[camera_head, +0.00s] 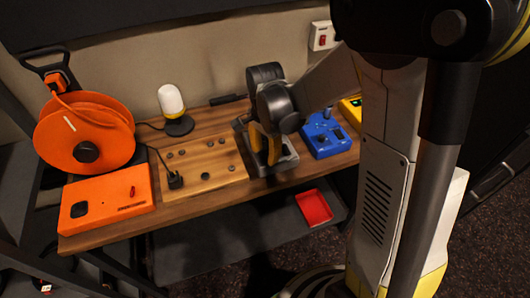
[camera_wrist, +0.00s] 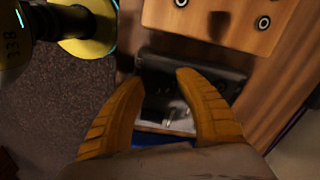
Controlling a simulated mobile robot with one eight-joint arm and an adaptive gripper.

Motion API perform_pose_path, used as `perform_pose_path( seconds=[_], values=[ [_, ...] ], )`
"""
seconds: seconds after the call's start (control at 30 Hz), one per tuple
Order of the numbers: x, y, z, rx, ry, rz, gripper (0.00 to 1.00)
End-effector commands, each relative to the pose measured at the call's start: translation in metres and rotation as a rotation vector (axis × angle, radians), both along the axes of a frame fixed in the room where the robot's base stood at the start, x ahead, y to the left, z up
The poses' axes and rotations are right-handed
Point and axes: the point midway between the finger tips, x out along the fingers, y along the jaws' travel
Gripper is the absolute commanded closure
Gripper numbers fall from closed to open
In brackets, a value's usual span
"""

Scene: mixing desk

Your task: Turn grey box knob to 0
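The grey box (camera_head: 286,165) stands on the wooden desk, between a wooden board and a blue box. My gripper (camera_head: 266,150) is over it and hides much of its top. In the wrist view, the box (camera_wrist: 205,82) is a dark, shadowed shape beyond the fingertips. My gripper (camera_wrist: 160,82) shows two yellow fingers with a clear gap and nothing visibly held between them. A small pale, blurred shape shows between the fingers and may be the knob. I cannot make out the knob's setting or whether a finger touches it.
The wooden board (camera_head: 222,178) with round fittings and a plug lies left of the grey box. The blue box (camera_head: 326,138) with a joystick is close on the right. An orange box (camera_head: 105,208), an orange cable reel (camera_head: 70,135) and a lamp (camera_head: 172,102) are farther left.

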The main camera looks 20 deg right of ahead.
Motion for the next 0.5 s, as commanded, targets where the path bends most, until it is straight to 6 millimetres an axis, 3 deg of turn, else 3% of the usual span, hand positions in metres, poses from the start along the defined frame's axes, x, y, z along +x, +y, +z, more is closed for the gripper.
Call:
perform_pose_path(
  seconds=[0.03, 0.13, 0.5],
  values=[
    [0.0000, 0.0000, 0.0001, 0.000, 0.000, 0.000, 0.69],
    [0.0000, 0.0000, 0.0002, 0.000, 0.000, 0.000, 1.00],
    [0.0001, -0.0001, 0.0002, 0.000, 0.000, 0.024, 1.00]
  ],
)
